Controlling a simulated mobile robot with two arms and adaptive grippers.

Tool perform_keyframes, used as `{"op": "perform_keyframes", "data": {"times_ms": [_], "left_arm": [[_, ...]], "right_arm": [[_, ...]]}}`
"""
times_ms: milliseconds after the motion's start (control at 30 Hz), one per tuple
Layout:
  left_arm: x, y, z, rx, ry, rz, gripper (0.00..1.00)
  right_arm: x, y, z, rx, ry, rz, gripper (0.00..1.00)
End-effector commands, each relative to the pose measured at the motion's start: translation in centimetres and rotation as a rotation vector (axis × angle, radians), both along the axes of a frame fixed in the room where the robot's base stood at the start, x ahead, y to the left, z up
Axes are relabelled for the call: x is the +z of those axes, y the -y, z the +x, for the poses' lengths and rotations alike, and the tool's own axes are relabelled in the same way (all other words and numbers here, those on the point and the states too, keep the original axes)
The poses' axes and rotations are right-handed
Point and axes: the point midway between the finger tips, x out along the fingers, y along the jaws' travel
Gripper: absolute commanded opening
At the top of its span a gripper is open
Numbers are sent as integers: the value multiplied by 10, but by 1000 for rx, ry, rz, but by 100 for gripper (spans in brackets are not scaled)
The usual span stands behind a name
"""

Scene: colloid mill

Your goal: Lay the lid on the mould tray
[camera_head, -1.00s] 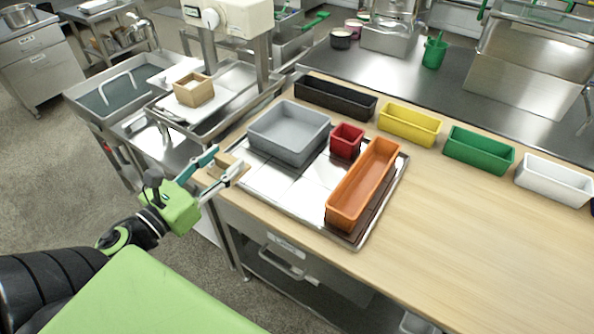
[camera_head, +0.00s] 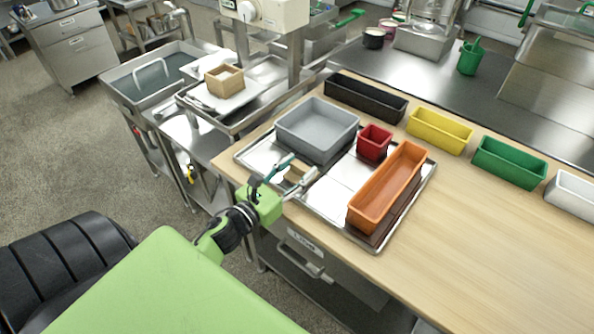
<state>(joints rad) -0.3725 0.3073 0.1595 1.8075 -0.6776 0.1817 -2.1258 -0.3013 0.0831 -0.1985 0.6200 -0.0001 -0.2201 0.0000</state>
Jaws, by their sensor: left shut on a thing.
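My left gripper (camera_head: 295,178) is shut on a small tan block (camera_head: 298,170), seen between its two fingers. It is at the near left part of a metal tray (camera_head: 342,226) on the wooden worktop, in front of a grey bin. I cannot tell whether the block touches the tray. The tray holds a grey bin (camera_head: 318,128), a small red bin (camera_head: 374,142), a long orange bin (camera_head: 388,186) and white flat patches. Nothing in view is clearly a lid; the tan block may be it. My right gripper is not in view.
Black (camera_head: 365,98), yellow (camera_head: 440,130), green (camera_head: 510,162) and white (camera_head: 573,192) bins line the worktop's back. A tan open box (camera_head: 224,81) stands on a steel stand at the left. The worktop (camera_head: 465,235) right of the tray is clear.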

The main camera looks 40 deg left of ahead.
Motion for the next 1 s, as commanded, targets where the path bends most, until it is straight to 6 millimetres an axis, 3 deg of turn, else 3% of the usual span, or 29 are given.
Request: {"op": "perform_keyframes", "data": {"times_ms": [467,500,533,1000], "left_arm": [[-12,0,0,0,3,1,21],[-10,0,0,0,2,1,50],[-10,0,0,0,2,1,58],[-6,0,-2,0,1,0,59]], "right_arm": [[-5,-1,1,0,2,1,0],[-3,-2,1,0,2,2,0],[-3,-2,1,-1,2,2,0],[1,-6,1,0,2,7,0]]}}
